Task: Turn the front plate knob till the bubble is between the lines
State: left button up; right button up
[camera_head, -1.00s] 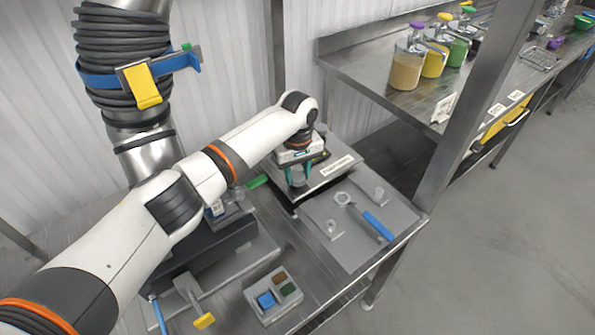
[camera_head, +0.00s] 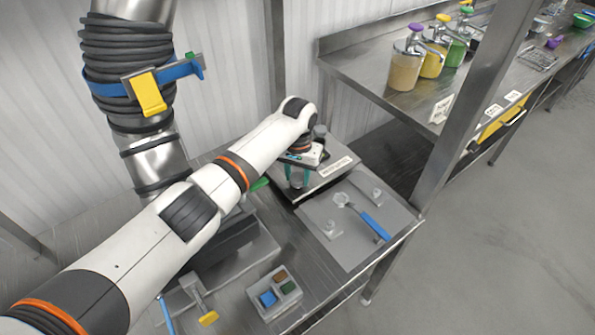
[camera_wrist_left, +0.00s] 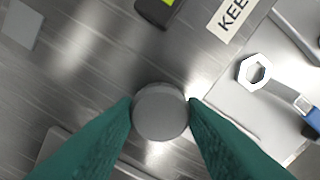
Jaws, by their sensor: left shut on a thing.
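The plate knob (camera_wrist_left: 160,112) is a round grey disc in the left wrist view, seen from above. My left gripper (camera_wrist_left: 160,108) has its two teal fingers on either side of the knob, shut on it. In the head view, my left gripper (camera_head: 297,180) points down at the near part of the steel plate (camera_head: 318,184); my wrist hides part of that plate. A dark housing with a yellow-green window (camera_wrist_left: 153,10) is cut by the top edge of the left wrist view; no bubble or lines can be made out. My right gripper is not in view.
A wrench with a blue handle (camera_head: 376,226) lies on a grey mat (camera_head: 345,255) beside the plate. A small tray (camera_head: 265,307) with coloured blocks sits nearer. Pump jars (camera_head: 404,72) stand on the back bench. A steel post (camera_head: 470,105) rises at right.

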aim_at(298, 177)
pick_arm(q)
jog(key=shift+m, duration=1.3)
jog(key=o, duration=1)
notch_tip(298, 177, up, 12)
jog(key=shift+r+b, duration=0.1)
jog(key=shift+b, duration=0.85)
